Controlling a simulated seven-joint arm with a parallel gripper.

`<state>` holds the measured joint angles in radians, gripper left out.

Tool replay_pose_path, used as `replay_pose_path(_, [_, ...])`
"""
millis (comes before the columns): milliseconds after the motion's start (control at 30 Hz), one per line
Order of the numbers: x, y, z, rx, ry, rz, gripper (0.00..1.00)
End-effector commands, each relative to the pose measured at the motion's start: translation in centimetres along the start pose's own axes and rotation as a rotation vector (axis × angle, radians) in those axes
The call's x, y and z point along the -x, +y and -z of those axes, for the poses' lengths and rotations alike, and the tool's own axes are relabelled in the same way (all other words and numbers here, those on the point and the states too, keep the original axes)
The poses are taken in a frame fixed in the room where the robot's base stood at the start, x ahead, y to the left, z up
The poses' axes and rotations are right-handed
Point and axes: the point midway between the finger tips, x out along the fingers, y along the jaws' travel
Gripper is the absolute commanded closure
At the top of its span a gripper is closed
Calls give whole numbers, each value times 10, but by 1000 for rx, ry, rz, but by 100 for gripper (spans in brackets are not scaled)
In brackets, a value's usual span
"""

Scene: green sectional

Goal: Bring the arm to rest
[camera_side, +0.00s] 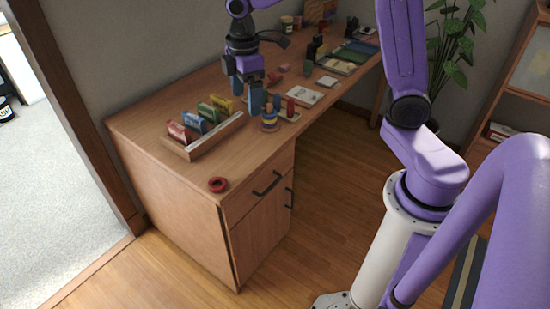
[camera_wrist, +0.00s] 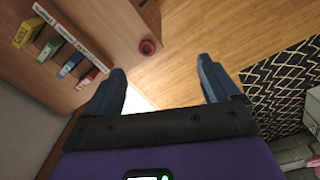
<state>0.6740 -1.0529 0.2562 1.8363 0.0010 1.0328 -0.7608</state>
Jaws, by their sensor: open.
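My gripper (camera_side: 249,96) is above the wooden desk (camera_side: 148,116) in the side view, near the wall and behind the stacked ring toy. Its two blue fingers are spread apart. In the wrist view my gripper (camera_wrist: 160,82) shows the same wide gap, with only floor and a bright patch seen between the fingers. Nothing is held. My purple arm reaches from the right over the desk.
A wooden rack (camera_side: 205,138) of coloured boxes stands left of my gripper. A red ring (camera_side: 217,184) lies near the desk's front corner. A stacked ring toy (camera_side: 269,117) is close to my fingers. Books (camera_side: 350,56) lie farther back. Floor (camera_side: 325,190) is clear.

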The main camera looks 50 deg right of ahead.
Motion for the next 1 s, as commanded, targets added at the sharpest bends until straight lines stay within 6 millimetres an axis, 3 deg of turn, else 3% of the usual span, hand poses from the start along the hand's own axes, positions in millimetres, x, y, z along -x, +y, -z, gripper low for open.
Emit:
replay_pose_path(100, [5, -52, -1, 1, 4, 0, 11])
replay_pose_path(267, [7, -116, -14, -8, 9, 1, 11])
replay_pose_path(500, [2, -196, -56, -21, 16, 5, 11])
replay_pose_path(700, [-7, -233, -91, -34, 17, 9, 11])
replay_pose_path(1000, [-11, -244, -105, -43, 18, 11, 11])
